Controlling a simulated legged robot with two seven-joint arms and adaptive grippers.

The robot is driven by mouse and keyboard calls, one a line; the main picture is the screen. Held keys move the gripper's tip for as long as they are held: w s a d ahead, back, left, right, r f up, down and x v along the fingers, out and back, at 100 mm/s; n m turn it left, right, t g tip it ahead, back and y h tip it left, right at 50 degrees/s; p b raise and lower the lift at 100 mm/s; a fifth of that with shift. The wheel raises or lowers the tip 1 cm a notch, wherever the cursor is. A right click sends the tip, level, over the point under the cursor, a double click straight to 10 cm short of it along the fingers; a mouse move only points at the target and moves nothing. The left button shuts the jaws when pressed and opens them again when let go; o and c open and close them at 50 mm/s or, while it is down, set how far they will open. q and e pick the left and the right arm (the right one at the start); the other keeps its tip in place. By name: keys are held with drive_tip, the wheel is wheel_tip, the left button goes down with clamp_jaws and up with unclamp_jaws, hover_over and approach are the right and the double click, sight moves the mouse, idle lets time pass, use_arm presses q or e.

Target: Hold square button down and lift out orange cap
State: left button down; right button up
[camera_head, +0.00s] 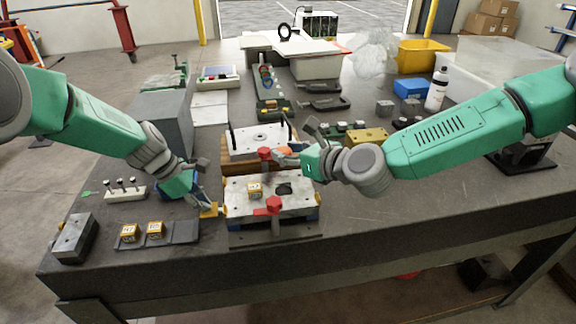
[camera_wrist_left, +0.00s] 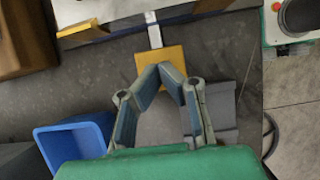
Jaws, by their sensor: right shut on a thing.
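The yellow square button (camera_head: 209,210) juts from the left side of the metal mould base (camera_head: 240,208); it also shows in the left wrist view (camera_wrist_left: 152,62). My left gripper (camera_head: 203,205) is over it, fingertips together and nothing between them (camera_wrist_left: 161,69). The tips appear to touch the button; how far it is pressed I cannot tell. My right gripper (camera_head: 289,151) is above the far part of the mould base, shut on a small orange piece, apparently the orange cap (camera_head: 283,150). The fingers partly hide it. A dark round hole (camera_head: 284,188) shows in the plate below.
A second plate with upright rods (camera_head: 258,140) stands behind. A dark tray (camera_head: 185,231) with yellow cubes lies front left. A blue bin (camera_wrist_left: 75,143) is in the left wrist view.

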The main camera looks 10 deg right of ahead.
sight(288, 152)
drive_tip(key=shift+r, duration=2.75)
